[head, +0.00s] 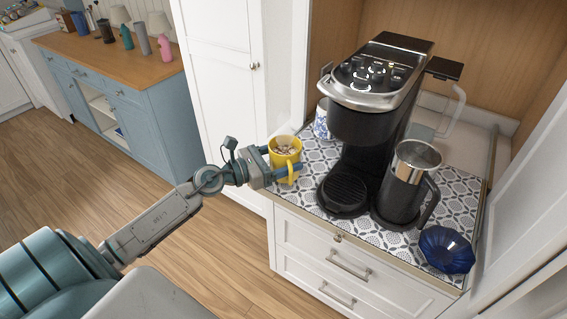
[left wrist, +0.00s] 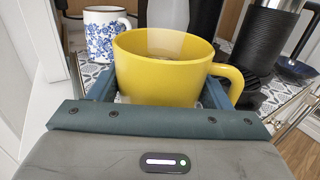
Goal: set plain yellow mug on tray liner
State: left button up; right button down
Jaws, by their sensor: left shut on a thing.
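The plain yellow mug (head: 284,158) is upright in my left gripper (head: 283,172), at the left front corner of the patterned tray liner (head: 313,165). In the left wrist view the yellow mug (left wrist: 165,68) fills the middle, with the blue-grey fingers on both sides of it and its handle to the right. I cannot tell whether its base touches the liner, because the gripper hides it. The liner (left wrist: 80,75) also shows behind the mug. My right gripper is not in view.
A white mug with blue flowers (left wrist: 104,35) stands behind the yellow mug. A tall white cabinet (head: 215,70) rises at left.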

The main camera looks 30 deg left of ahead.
pick_arm(q)
jog(key=shift+f, duration=0.65)
jog(key=shift+f, duration=0.2)
jog(key=o, duration=1.4)
